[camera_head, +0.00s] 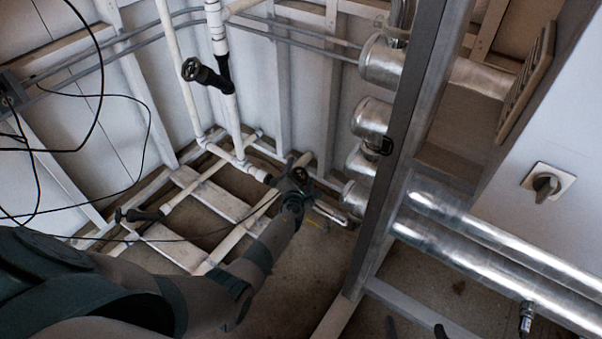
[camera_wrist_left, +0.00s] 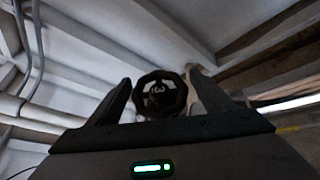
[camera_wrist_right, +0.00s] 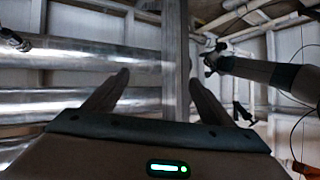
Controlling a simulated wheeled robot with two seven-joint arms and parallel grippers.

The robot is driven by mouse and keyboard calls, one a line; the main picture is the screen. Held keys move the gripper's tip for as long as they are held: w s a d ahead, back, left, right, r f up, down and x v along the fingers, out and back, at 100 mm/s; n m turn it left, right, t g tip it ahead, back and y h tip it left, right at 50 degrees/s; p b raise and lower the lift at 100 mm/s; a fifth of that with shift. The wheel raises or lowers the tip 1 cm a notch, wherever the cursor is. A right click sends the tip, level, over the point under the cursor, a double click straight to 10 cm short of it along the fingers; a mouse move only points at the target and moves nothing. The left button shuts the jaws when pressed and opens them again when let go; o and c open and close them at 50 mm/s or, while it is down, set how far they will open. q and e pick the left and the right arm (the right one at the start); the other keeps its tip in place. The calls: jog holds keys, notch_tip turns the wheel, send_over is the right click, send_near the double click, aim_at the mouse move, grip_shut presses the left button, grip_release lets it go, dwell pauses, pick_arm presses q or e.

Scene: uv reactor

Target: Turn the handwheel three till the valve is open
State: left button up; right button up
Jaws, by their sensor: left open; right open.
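Handwheel three is a small dark round wheel (camera_wrist_left: 160,95) with a pale mark like a turned 3 on its hub. In the left wrist view it lies between the two fingers of my left gripper (camera_wrist_left: 161,98), one finger on each side. That gripper is open; I cannot tell whether the fingers touch the rim. In the head view the wheel (camera_head: 301,175) is low by the wall, at the end of my left arm, partly hidden by my gripper (camera_head: 296,187). My right gripper (camera_wrist_right: 157,88) is open and empty, facing a metal post and shiny pipes.
Another dark handwheel (camera_head: 191,69) is on the upright white pipe, and one (camera_head: 119,215) is low at the left. A grey steel post (camera_head: 395,150) stands right of my left gripper. Shiny pipes (camera_head: 480,260) run at the right, below a rotary switch (camera_head: 545,185).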

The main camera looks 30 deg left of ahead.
pick_arm(q)
jog(key=shift+w+a+f+b, duration=0.25)
jog(key=shift+w+b, duration=0.1)
jog(key=shift+w, duration=0.3)
jog(key=shift+w+a, duration=0.1)
jog(key=shift+w, duration=0.15)
pick_arm(e)
jog(key=shift+w+a+r+t+y, duration=0.15)
jog(key=shift+w+a+r+t, duration=0.1)
jog(key=shift+r+t, duration=0.35)
jog(key=shift+w+a+r+t+y, duration=0.1)
jog(key=shift+w+a+r+t, duration=0.2)
jog(key=shift+r, duration=0.45)
jog(key=shift+w+a+r+t+y, duration=0.15)
jog(key=shift+w+r+t, duration=0.1)
jog(key=shift+r+t, duration=0.35)
jog(key=shift+r, duration=0.1)
pick_arm(q)
jog(key=c, duration=1)
